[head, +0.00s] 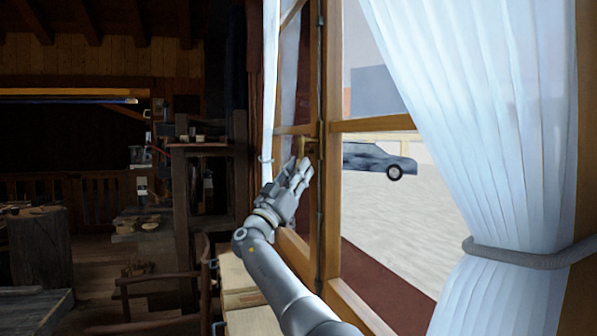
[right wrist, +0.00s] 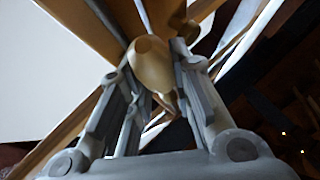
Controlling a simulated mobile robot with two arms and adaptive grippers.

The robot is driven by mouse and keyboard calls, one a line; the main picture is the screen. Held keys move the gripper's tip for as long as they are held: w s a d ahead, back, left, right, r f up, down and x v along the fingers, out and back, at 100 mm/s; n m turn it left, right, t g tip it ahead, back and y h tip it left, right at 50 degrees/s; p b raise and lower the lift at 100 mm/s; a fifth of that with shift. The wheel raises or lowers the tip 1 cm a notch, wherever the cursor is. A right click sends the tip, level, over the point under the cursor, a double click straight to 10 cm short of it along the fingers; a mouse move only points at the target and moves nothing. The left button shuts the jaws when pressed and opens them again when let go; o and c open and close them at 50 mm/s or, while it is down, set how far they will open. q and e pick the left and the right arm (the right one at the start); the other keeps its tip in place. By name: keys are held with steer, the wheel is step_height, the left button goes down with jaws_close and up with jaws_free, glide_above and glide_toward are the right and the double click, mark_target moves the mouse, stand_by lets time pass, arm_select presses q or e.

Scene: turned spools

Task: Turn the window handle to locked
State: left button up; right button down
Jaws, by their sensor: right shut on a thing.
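The window handle (head: 308,146) is brass-coloured and sits on the wooden middle post of the window in the head view. My right gripper (head: 303,168) reaches up to it from below, and its fingers hide part of the handle. In the right wrist view the handle (right wrist: 151,66) shows as a rounded brass knob end between the two fingers of my right gripper (right wrist: 155,70), which is shut on it. The exact angle of the handle is hard to tell. My left gripper is not in view.
The wooden window frame (head: 376,124) has panes on both sides. A white curtain (head: 500,130) tied with a grey rope (head: 525,254) hangs at the right, and a narrow curtain (head: 269,90) hangs at the left. A wooden chair (head: 160,280) and a stump (head: 40,250) stand in the dark room.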

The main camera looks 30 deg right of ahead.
steer(key=shift+r, duration=0.35)
steer(key=c, duration=1.6)
jaws_free()
steer(key=o, duration=0.3)
steer(key=shift+w+f, duration=0.25)
steer(key=shift+f, duration=0.05)
steer(key=shift+s, duration=0.1)
steer(key=v, duration=1.2)
steer(key=shift+d, duration=0.1)
